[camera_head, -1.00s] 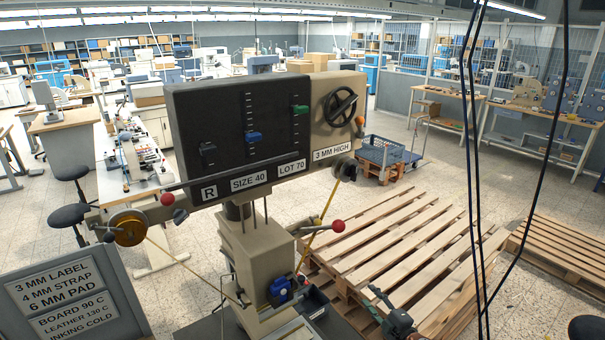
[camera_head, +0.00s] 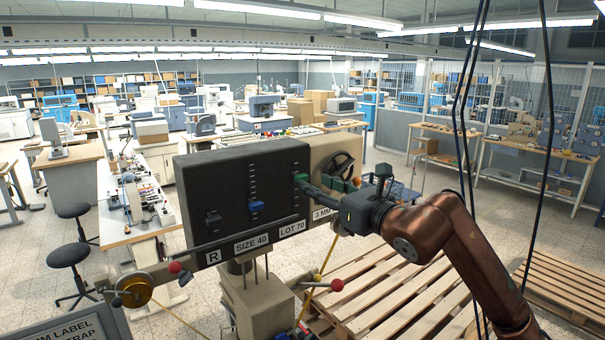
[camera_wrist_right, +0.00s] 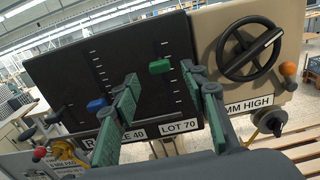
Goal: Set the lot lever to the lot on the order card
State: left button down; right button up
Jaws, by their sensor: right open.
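The green lot lever (camera_head: 300,178) sits in the upper part of its scale on the black panel (camera_head: 230,190), above the plate reading LOT 70 (camera_head: 292,229). It also shows in the right wrist view (camera_wrist_right: 160,67). My right gripper (camera_head: 325,190) is at the panel's right side. In the right wrist view its two green-padded fingers (camera_wrist_right: 165,90) are spread apart, with the green lever between them in the picture. Contact with it cannot be told. No order card can be made out. My left gripper is not in view.
A blue lever (camera_head: 256,206) above SIZE 40 and a black lever (camera_head: 213,223) above R share the panel. A handwheel (camera_wrist_right: 250,48) is right of the green lever. A grey sign (camera_head: 70,330) is cut off at bottom left. Wooden pallets (camera_head: 375,295) lie behind.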

aim_at(304, 178)
jog(key=p+x, duration=0.2)
jog(key=x, duration=0.3)
jog(key=shift+w+a+r+p, duration=0.1)
jog(key=shift+w+a+p, duration=0.1)
jog(key=shift+w+p, duration=0.1)
jog(key=shift+w+a, duration=0.45)
jog(key=shift+w, duration=0.1)
jog(key=shift+c, duration=0.3)
grip_shut()
